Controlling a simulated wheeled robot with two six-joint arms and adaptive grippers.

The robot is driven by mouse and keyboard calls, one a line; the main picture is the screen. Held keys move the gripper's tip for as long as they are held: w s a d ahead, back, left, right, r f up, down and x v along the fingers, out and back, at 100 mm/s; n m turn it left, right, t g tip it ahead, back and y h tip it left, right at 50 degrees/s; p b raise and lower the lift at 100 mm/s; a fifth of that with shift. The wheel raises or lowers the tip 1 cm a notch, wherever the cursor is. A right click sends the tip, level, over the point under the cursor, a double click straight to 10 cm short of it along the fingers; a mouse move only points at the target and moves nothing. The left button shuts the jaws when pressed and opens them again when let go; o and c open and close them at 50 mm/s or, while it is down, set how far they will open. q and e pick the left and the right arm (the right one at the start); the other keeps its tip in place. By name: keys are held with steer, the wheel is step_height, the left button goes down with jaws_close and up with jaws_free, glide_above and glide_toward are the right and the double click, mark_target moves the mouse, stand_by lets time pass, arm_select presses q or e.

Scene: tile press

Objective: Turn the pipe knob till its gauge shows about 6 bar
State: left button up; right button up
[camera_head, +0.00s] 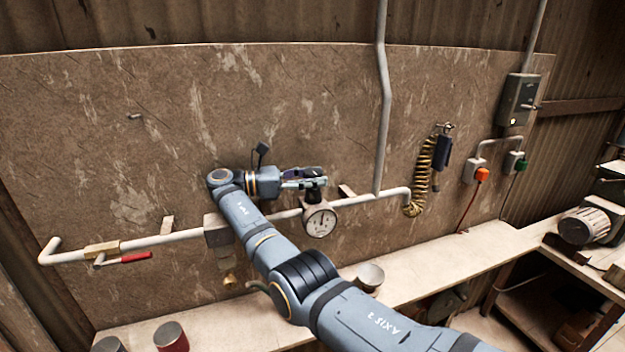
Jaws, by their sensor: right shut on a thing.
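The pipe knob (316,194) is dark and sits on top of the pale pipe, just above its gauge. The round white gauge (320,223) hangs below the pipe (358,199) and faces me. Its needle and figures are too small to read surely. My right gripper (305,180) reaches in from the left, level along the board, and is shut on the knob. Its fingers hide part of the knob. My left gripper is not in view.
A red-handled valve (134,257) sits on the pipe's left part. A coiled yellow hose (421,172) hangs at right. A grey switch box (518,98) is farther right.

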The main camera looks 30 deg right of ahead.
mark_target(313, 171)
steer(key=o, duration=1.2)
steer(key=shift+c, duration=0.2)
step_height(313, 171, up, 10)
